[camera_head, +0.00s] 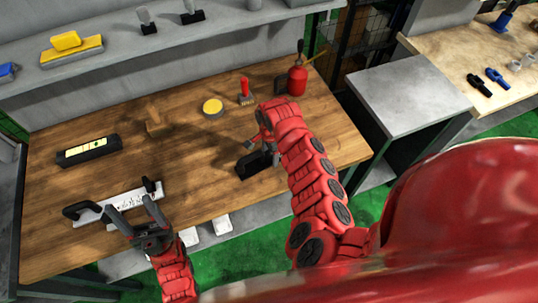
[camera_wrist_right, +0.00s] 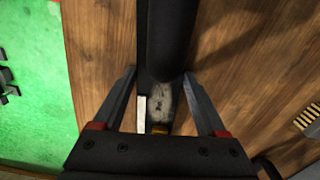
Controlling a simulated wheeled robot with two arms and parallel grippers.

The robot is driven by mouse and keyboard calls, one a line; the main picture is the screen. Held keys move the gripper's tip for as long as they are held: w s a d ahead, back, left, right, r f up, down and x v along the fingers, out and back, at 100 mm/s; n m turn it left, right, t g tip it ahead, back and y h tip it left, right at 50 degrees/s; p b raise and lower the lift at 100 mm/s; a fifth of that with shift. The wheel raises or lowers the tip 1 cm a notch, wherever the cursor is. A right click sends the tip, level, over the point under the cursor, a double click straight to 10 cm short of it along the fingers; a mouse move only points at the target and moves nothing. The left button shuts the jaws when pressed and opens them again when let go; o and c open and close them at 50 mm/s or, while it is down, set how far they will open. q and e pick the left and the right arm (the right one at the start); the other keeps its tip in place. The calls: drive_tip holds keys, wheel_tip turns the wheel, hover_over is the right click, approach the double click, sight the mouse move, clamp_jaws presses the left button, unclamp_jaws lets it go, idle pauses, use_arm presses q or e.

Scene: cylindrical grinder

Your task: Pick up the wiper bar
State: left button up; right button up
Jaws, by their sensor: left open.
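A long white bar with black end handles (camera_head: 92,212) lies on the wooden bench at the left in the head view; it may be the wiper bar. My left gripper (camera_head: 128,204) is open over its right half, fingers pointing at it. Contact is unclear. A black tool (camera_head: 250,165) lies further right under my right gripper (camera_head: 262,146). In the right wrist view, that gripper (camera_wrist_right: 165,88) is open, with the black tool's dark bar (camera_wrist_right: 172,38) and grey block between its spread fingers. My right arm partly hides this tool in the head view.
On the wooden bench (camera_head: 190,190) stand a black spirit level (camera_head: 90,151), a yellow round tin (camera_head: 213,107), a red-handled brush (camera_head: 246,93) and a red oil can (camera_head: 297,78). A grey shelf (camera_head: 110,50) runs behind. The bench between both grippers is mostly clear.

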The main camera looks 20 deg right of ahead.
clamp_jaws()
drive_tip(key=shift+r, duration=0.1)
